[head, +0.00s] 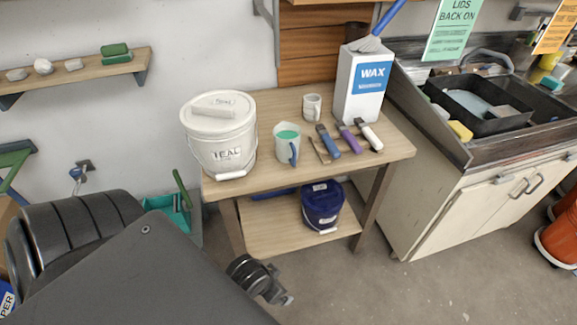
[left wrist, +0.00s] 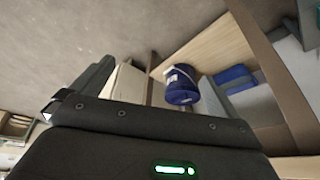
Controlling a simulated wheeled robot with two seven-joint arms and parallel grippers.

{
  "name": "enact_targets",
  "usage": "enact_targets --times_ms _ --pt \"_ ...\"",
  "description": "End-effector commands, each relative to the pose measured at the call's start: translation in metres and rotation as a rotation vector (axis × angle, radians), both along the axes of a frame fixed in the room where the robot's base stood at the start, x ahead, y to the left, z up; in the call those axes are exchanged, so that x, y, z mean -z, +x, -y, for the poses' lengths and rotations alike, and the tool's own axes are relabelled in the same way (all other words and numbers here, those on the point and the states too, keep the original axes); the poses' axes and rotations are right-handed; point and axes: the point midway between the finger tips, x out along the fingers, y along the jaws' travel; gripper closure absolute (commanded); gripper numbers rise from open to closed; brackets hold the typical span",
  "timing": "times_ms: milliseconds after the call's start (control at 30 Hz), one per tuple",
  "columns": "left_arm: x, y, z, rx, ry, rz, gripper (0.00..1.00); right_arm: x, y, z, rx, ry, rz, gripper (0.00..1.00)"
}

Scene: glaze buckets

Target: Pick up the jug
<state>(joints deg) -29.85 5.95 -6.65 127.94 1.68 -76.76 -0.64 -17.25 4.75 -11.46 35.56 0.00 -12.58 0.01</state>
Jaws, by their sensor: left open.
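The jug (head: 284,147) is a pale cup-shaped vessel with teal inside and a blue handle. It stands upright on the wooden table, between the white TEAL bucket and the tools. My left gripper shows in the left wrist view (left wrist: 157,75), open, with nothing visible between its fingers. It is apart from the jug, and that view looks at the table's lower shelf; the jug does not show there. In the head view a dark part of my arm (head: 258,278) hangs low in front of the table. My right gripper is not in view.
The lidded TEAL bucket (head: 220,140) is left of the jug. A small mug (head: 312,106), a WAX box (head: 361,85) and several brushes (head: 350,139) are behind and right. A blue bucket (head: 322,205) sits on the lower shelf (head: 285,239). The table front (head: 270,179) is clear.

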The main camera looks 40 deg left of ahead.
Motion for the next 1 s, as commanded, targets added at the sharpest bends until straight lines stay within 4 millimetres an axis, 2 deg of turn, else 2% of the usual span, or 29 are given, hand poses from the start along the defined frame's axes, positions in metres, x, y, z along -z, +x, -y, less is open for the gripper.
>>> enact_targets --times_ms 33,100,300,500,600,733,867,1000 --pt "-0.022 0.015 -0.002 -0.025 -0.011 0.067 0.00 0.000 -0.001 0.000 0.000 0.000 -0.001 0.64" --pt "-0.045 0.042 -0.008 -0.073 -0.030 0.179 0.00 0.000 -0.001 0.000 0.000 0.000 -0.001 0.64" --pt "-0.089 0.118 -0.037 -0.223 -0.040 0.496 0.00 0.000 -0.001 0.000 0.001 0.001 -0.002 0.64" --pt "-0.130 0.176 -0.079 -0.374 0.022 0.794 0.00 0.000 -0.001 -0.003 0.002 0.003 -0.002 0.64" --pt "-0.153 0.197 -0.104 -0.452 0.081 0.944 0.00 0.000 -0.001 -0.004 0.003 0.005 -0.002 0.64" --pt "-0.181 0.212 -0.133 -0.542 0.171 1.108 0.00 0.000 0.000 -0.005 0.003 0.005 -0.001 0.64" --pt "-0.196 0.215 -0.147 -0.588 0.227 1.189 0.00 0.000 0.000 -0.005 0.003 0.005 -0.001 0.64" --pt "-0.200 0.216 -0.150 -0.598 0.242 1.209 0.00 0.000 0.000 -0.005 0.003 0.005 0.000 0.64"
